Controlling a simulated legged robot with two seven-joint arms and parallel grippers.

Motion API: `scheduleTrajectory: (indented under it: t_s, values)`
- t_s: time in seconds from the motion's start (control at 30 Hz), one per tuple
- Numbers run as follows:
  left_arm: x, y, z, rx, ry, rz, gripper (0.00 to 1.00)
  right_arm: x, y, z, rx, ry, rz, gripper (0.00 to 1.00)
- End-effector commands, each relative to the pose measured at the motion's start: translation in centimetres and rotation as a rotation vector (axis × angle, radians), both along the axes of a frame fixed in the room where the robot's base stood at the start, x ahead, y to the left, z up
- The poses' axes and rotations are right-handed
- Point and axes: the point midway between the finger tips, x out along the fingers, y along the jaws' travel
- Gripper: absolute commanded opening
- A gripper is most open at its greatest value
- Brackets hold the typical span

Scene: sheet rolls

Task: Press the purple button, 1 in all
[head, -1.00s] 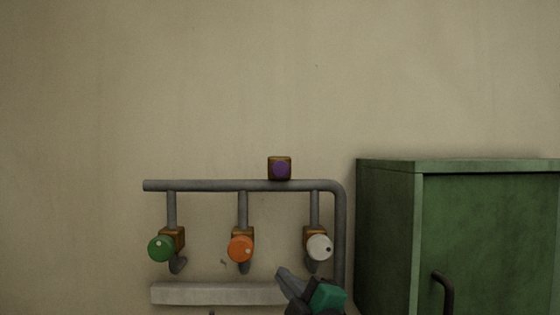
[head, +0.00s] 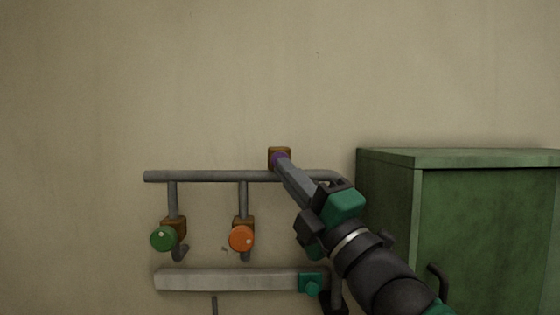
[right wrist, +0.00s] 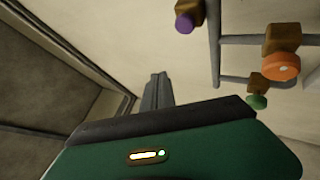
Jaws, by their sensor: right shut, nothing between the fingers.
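The purple button (head: 276,158) sits on a small brown box (head: 280,150) above the horizontal pipe. The right gripper (head: 285,165) is shut and empty, its fingertips overlapping the button's lower right edge in the head view. In the right wrist view the purple button (right wrist: 185,22) shows at the top, to the right of the shut fingers (right wrist: 155,80) with a visible gap. I cannot tell the depth between fingertips and button exactly. The left gripper is not seen.
A grey pipe rack (head: 210,176) carries a green knob (head: 163,239) and an orange knob (head: 241,238). A pale ledge (head: 225,280) runs below. A green cabinet (head: 485,220) with a dark handle (head: 437,283) stands right. The wall above is clear.

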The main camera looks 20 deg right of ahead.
Motion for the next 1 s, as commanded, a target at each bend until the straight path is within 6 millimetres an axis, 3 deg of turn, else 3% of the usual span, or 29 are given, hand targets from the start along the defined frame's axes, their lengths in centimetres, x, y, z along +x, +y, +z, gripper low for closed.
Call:
scheduleTrajectory:
  t_s: [0.4,0.53,1.0]
  values:
    - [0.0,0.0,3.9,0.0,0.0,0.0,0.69,5.4,-1.8,0.4,0.002,0.004,-0.001,0.0]
    - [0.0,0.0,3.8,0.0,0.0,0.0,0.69,6.9,-2.2,0.1,0.001,0.002,-0.002,0.0]
    - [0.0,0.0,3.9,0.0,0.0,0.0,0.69,8.0,-2.6,0.0,0.001,0.0,0.0,0.0]
